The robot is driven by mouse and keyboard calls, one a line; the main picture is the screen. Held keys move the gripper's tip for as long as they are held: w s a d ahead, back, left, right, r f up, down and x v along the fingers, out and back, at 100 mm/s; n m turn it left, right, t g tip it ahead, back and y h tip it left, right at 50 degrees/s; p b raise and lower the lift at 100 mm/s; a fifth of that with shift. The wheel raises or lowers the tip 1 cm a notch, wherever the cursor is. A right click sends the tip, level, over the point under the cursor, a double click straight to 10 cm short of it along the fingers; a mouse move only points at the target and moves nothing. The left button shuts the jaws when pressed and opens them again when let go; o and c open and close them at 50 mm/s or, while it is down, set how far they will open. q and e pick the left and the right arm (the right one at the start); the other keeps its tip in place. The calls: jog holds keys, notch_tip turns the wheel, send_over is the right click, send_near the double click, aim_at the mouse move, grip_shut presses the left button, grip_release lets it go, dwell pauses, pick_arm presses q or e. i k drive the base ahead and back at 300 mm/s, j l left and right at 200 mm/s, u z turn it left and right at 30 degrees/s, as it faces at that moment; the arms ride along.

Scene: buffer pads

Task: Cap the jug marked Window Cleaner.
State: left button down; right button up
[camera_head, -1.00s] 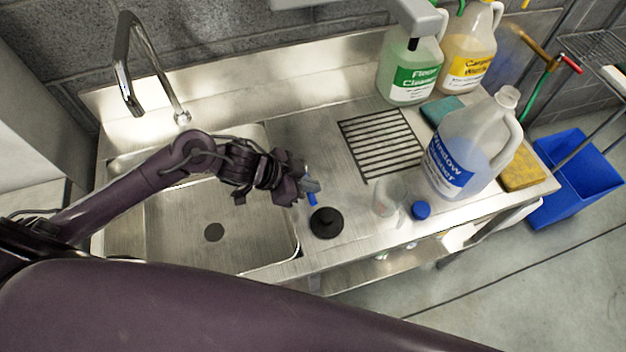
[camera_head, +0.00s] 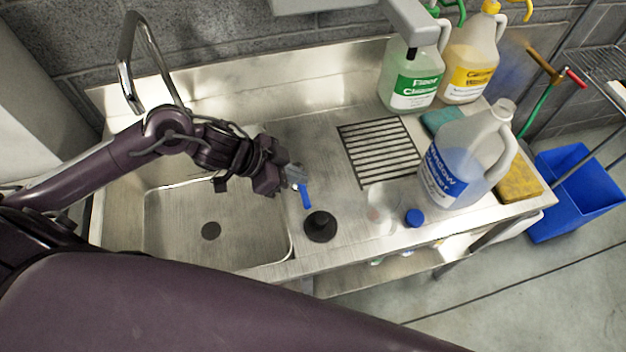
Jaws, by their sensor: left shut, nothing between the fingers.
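The Window Cleaner jug (camera_head: 436,178) stands upright on the right part of the steel counter, with blue liquid inside and a blue label. Its mouth (camera_head: 504,109) is open, with no cap on it. A blue cap (camera_head: 414,217) lies on the counter near the front edge, left of the jug and apart from it. My left gripper (camera_head: 299,178) is shut and empty near the sink's right rim, well left of the cap and jug. A narrow blue piece (camera_head: 306,196) shows at its tip; I cannot tell what it is. My right gripper is out of view.
A clear cup (camera_head: 381,203) stands left of the cap, and a black stopper (camera_head: 320,227) lies near the gripper. Floor Cleaner (camera_head: 399,88) and yellow-labelled (camera_head: 466,72) jugs stand behind. The sink (camera_head: 180,235) is left.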

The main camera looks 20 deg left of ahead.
aim_at(467, 158)
jog(key=k+l, duration=0.15)
jog(key=l, duration=0.25)
jog(key=k+l, duration=0.2)
jog(key=l, duration=0.15)
jog(key=k+l, duration=0.15)
jog(key=l, duration=0.25)
jog(key=k+l, duration=0.15)
jog(key=l, duration=0.2)
jog(key=k+l, duration=0.15)
jog(key=l, duration=0.25)
